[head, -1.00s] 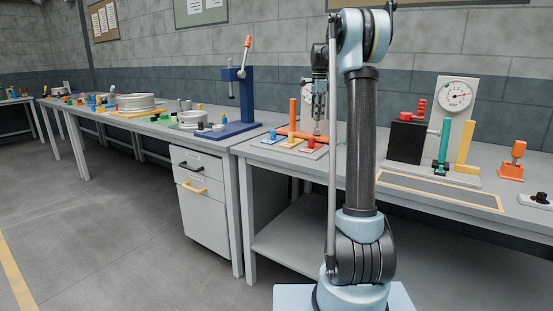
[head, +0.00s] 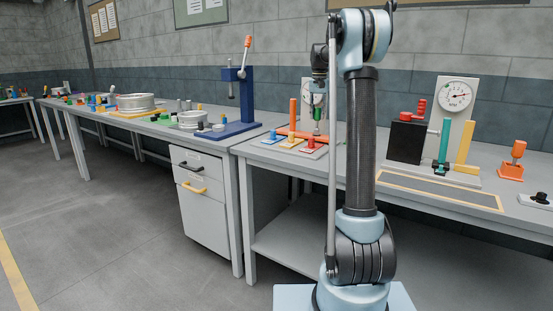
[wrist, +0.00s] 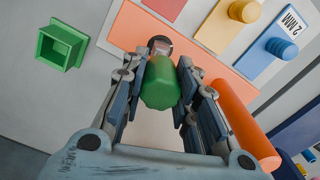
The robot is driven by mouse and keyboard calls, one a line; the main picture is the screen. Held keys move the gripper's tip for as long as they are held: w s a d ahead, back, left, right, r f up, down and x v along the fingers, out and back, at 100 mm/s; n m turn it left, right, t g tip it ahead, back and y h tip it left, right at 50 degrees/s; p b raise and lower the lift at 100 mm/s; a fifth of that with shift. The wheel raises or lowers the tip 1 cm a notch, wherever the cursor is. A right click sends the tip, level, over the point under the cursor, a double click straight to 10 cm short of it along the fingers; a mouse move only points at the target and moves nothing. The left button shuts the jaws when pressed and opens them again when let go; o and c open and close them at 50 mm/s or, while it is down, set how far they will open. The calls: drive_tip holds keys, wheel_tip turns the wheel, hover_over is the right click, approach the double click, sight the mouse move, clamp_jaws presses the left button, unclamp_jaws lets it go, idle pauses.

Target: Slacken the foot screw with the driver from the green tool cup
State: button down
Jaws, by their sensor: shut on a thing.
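My gripper (wrist: 160,85) is shut on the green driver (wrist: 160,88), whose handle sits between the two fingers. In the head view the driver (head: 317,114) hangs below my gripper (head: 318,98), roughly upright over the orange fixture (head: 298,133) on the bench. A round grey metal part (wrist: 159,45) shows just past the handle in the wrist view. The driver's tip is hidden, so I cannot tell whether it touches the foot screw. The square green tool cup (wrist: 62,47) stands empty at upper left in the wrist view.
An orange post (wrist: 245,125) rises close to the right of my fingers. A yellow peg (wrist: 245,11) and a blue peg (wrist: 281,48) on plates stand beyond it. The blue press (head: 240,100) stands left of the fixture, and a gauge stand (head: 455,120) right.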

drive_tip(key=shift+n, duration=1.1)
drive_tip(key=c, duration=1.2)
unclamp_jaws()
